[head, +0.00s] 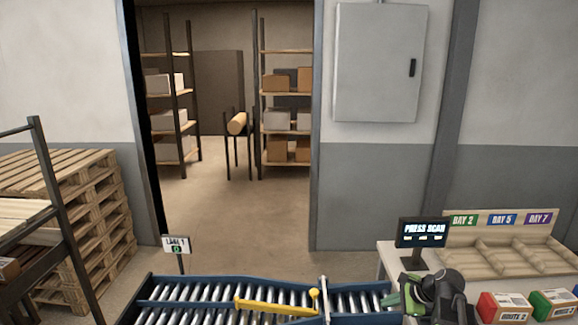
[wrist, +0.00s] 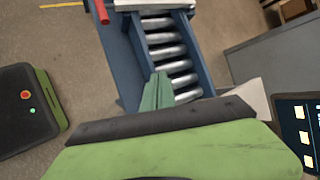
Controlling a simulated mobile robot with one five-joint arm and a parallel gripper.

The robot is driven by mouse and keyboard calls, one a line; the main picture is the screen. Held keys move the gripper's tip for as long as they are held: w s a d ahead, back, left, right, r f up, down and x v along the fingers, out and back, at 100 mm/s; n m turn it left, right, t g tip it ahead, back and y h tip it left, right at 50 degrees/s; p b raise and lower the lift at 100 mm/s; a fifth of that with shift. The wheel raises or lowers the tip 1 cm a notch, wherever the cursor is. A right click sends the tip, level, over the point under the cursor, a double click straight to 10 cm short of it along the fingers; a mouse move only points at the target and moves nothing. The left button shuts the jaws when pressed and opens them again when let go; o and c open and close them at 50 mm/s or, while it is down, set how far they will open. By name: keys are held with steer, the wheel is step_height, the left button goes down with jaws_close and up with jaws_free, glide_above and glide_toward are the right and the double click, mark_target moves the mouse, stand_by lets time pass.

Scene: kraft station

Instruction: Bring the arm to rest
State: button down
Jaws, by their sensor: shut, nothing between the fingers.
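My gripper (head: 391,299) is at the lower right of the head view, at the right end of the roller conveyor (head: 225,281). Its green fingers are together and hold nothing. In the wrist view the closed fingers (wrist: 157,91) show in front of the conveyor's rollers (wrist: 168,51). The dark arm behind the gripper is folded close in. I cannot tell whether the fingertips touch the conveyor.
A yellow bar (head: 275,307) lies across the conveyor. A screen reading "PRESS SCAN" (head: 422,232) and a wooden sorting rack (head: 500,262) stand at the right. Red (head: 505,307) and green (head: 553,305) boxes are at the lower right. Pallets (head: 85,225) stack at the left.

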steer(key=s+a+f+n+g, duration=0.1)
steer(key=a+n, duration=0.2)
steer(key=a, duration=0.4)
steer(key=a+f+n+g, duration=0.1)
steer(key=a+n+g, duration=0.1)
steer(key=a, duration=0.5)
steer(key=s+a+f+n+g+h, duration=0.2)
steer(key=s+a+f+n, duration=0.1)
steer(key=s+a+n, duration=0.4)
steer(key=s+d+n+h, duration=0.1)
steer(key=n, duration=0.1)
steer(key=s+d+n+g+h, duration=0.1)
steer(key=n, duration=0.1)
steer(key=s+d+n, duration=0.1)
steer(key=n, duration=0.1)
steer(key=shift+d+f+n+h, duration=0.25)
steer(key=shift+n+h, duration=0.15)
steer(key=shift+a, duration=0.2)
